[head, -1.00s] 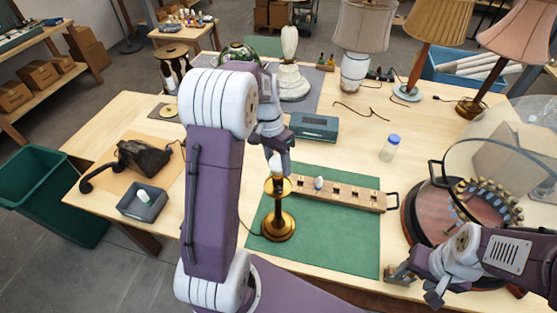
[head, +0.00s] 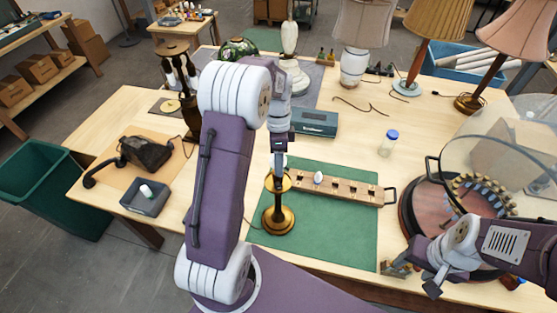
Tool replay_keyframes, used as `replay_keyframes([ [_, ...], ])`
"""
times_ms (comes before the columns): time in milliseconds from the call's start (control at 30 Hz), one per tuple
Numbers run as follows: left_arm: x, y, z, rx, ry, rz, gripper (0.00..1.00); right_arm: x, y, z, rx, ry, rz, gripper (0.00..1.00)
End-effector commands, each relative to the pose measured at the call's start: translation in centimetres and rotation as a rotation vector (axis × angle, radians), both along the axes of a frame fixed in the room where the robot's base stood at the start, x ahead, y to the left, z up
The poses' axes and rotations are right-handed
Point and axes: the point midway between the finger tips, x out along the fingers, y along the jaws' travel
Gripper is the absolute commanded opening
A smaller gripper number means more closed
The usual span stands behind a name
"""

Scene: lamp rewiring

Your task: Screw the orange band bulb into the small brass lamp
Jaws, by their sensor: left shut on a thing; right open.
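The small brass lamp (head: 278,222) stands upright on the green mat (head: 340,240), its cup-like top facing up. My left gripper (head: 279,165) is upright directly over the lamp top and shut on a bulb. The bulb is mostly hidden by the fingers, so I cannot make out its band or whether it is seated in the socket. My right gripper (head: 413,279) is open and empty near the table's front edge, right of the mat.
A wooden bulb rack (head: 345,190) with one white bulb (head: 319,177) lies behind the lamp. A grey tray (head: 146,206) holding a bulb is left. A round wooden stand (head: 418,215) with a clear cover is right.

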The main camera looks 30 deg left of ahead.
Motion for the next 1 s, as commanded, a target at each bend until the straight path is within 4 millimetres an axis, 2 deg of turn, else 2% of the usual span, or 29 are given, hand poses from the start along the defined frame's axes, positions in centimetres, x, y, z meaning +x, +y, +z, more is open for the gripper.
replay_keyframes([
  [67, 0.0, -0.1, 0.4, -0.001, 0.0, -0.114, 0.1, 0.0, 0.0, 0.7, 0.0, 0.0, 0.0, 0.54],
  [200, -0.1, -0.1, 0.4, 0.0, 0.002, -0.476, 0.1, 0.0, 0.0, 1.9, 0.0, 0.0, 0.0, 0.54],
  [300, -0.1, -0.1, 0.2, 0.001, 0.001, -0.642, 0.1, 0.0, 0.0, 2.1, 0.0, 0.0, 0.0, 0.54],
  [633, -0.1, 0.0, 0.2, 0.0, -0.001, -0.724, 0.1, 0.0, 0.0, 2.3, 0.0, 0.0, 0.0, 0.54],
  [833, -0.2, 0.0, 0.5, 0.001, 0.001, -1.208, 0.1, 0.0, 0.0, 4.2, 0.0, 0.0, 0.0, 0.54],
  [900, -0.2, 0.0, 0.3, 0.001, 0.001, -1.326, 0.1, 0.0, 0.0, 4.6, 0.0, 0.0, 0.0, 0.54],
  [1000, -0.2, 0.1, 0.0, 0.002, 0.0, -1.389, 0.1, 0.0, 0.0, 4.5, 0.0, 0.0, 0.0, 0.54],
])
